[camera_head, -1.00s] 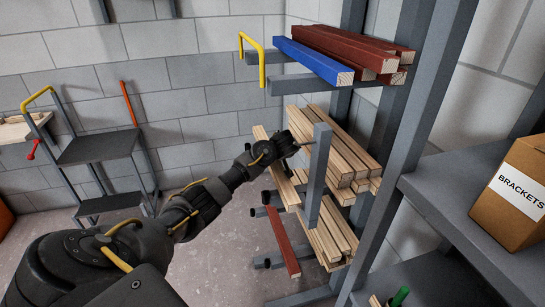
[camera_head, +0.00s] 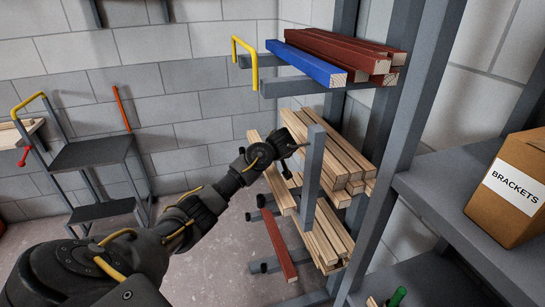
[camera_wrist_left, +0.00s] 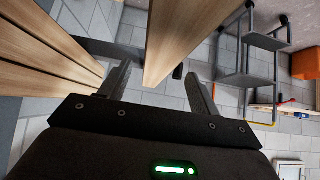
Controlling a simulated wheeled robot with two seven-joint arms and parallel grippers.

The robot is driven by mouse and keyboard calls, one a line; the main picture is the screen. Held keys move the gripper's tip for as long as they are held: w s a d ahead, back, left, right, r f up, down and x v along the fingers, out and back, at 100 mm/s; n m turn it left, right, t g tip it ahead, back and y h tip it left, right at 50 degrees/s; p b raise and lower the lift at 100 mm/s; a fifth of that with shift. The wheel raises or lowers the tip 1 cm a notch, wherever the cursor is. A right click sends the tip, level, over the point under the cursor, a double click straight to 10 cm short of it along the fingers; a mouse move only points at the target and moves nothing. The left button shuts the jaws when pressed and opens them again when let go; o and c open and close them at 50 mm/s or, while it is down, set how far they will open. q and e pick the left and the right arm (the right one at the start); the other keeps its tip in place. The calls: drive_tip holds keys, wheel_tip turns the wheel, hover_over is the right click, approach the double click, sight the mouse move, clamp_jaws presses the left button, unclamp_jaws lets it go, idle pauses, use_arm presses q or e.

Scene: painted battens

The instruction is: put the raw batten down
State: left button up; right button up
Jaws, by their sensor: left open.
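The raw batten (camera_head: 279,189) is a bare, pale wooden bar at the left, outer side of the rack's middle level. It runs under my left gripper (camera_head: 287,153), which hides part of it. In the left wrist view the batten (camera_wrist_left: 176,40) stands between the two fingers of my left gripper (camera_wrist_left: 160,90), with a gap on either side. The fingers are open. A grey rack arm (camera_wrist_left: 105,48) passes beside the batten; whether the batten's full weight rests on it cannot be seen. My right gripper is not in view.
Several raw battens (camera_head: 345,165) lie stacked right of a grey upright post (camera_head: 313,170). Blue (camera_head: 305,62) and dark red battens (camera_head: 345,45) lie on the top level. A red batten (camera_head: 280,250) is lower down. A yellow hoop (camera_head: 254,65) and step stand (camera_head: 90,153) are left.

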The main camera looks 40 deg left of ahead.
use_arm(q)
drive_tip(key=b+v, duration=0.1)
drive_tip(key=v, duration=0.6)
drive_tip(key=shift+d+r, duration=0.1)
drive_tip(key=shift+r, duration=0.15)
